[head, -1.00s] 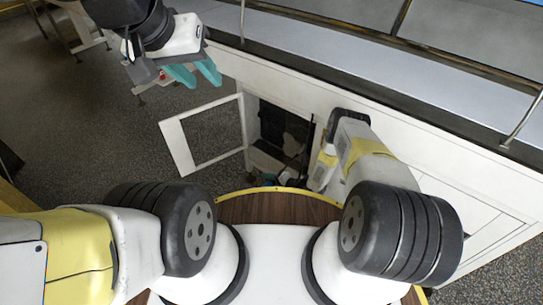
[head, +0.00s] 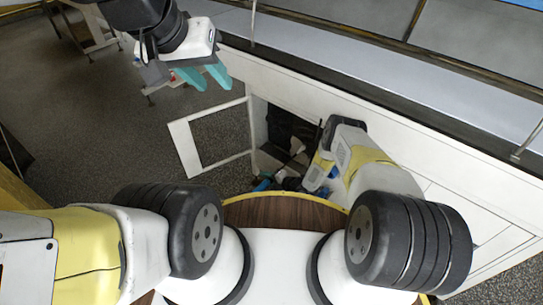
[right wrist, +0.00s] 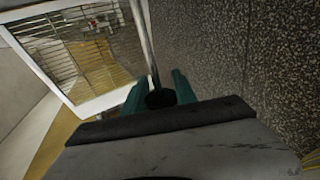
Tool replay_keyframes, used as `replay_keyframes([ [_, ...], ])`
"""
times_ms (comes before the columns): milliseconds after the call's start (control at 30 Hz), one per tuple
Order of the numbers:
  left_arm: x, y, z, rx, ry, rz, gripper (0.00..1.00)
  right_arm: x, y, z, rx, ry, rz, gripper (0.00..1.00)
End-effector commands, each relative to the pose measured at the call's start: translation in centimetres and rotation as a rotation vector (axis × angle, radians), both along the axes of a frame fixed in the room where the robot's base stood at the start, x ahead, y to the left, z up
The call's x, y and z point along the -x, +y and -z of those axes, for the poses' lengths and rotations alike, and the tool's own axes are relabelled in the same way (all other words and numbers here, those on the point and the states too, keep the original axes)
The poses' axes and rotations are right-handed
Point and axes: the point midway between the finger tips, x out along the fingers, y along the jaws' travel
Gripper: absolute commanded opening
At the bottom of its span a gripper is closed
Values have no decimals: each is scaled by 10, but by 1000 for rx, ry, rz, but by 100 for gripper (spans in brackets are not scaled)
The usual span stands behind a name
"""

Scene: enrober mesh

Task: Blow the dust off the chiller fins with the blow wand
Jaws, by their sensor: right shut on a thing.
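The thin grey rod of the blow wand (right wrist: 147,45) runs up the right wrist view from a dark round end between my teal fingertips. My right gripper (right wrist: 160,92) is shut on it. Slats (right wrist: 85,55), which look like the chiller fins, show in a white frame at the upper left, with brownish patches that may be dust. The rod passes close to the frame's right edge; its tip is out of view. In the head view my right arm hides its gripper by the open cabinet (head: 283,125). My left gripper (head: 216,88) is open and empty, high at the upper left.
A white-framed door (head: 184,150) stands swung open left of the cabinet. A long white machine side with a metal rail (head: 350,50) runs along the upper right. Small items, one blue (head: 263,185), show low at the opening. Speckled floor (head: 80,130) at left is clear.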

Motion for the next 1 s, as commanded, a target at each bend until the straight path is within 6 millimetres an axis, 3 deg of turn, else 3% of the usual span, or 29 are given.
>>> replay_keyframes([
  [1000,0,0,0,0,0,0,36,-26,37,-1,-2,-1,0,0],
])
